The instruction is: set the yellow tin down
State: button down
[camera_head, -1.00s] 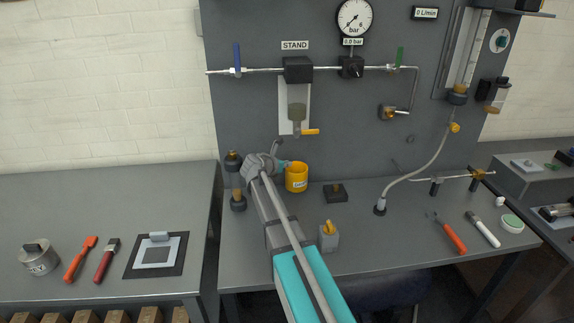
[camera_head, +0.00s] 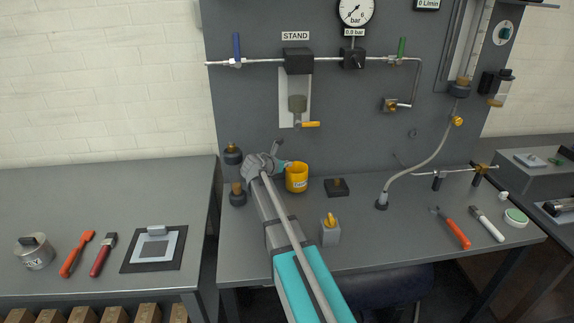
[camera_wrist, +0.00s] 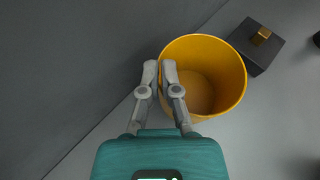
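The yellow tin (camera_head: 297,181) is an open-topped cup with a pale label, upright over the rear of the bench beneath the panel. In the wrist view I look down into the tin (camera_wrist: 236,98). My gripper (camera_wrist: 160,68) has one finger outside the tin's left wall and one inside, closed on the rim. In the head view my gripper (camera_head: 283,165) is at the tin's upper left, partly hidden by my arm. I cannot tell whether the tin's base touches the bench.
A small dark block (camera_head: 337,188) sits just right of the tin. Dark-capped fittings (camera_head: 238,194) stand to the left. A grey block with a yellow top (camera_head: 330,232) is in front. A hose (camera_head: 425,165) and tools lie right. Bench between is clear.

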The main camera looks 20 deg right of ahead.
jog(key=shift+f, duration=0.15)
jog(key=shift+f+b, duration=0.6)
jog(key=shift+b, duration=0.1)
jog(key=shift+f, duration=0.2)
dwell(0.4)
jog(key=c, duration=0.7)
grip_release()
jog(key=shift+r, duration=0.1)
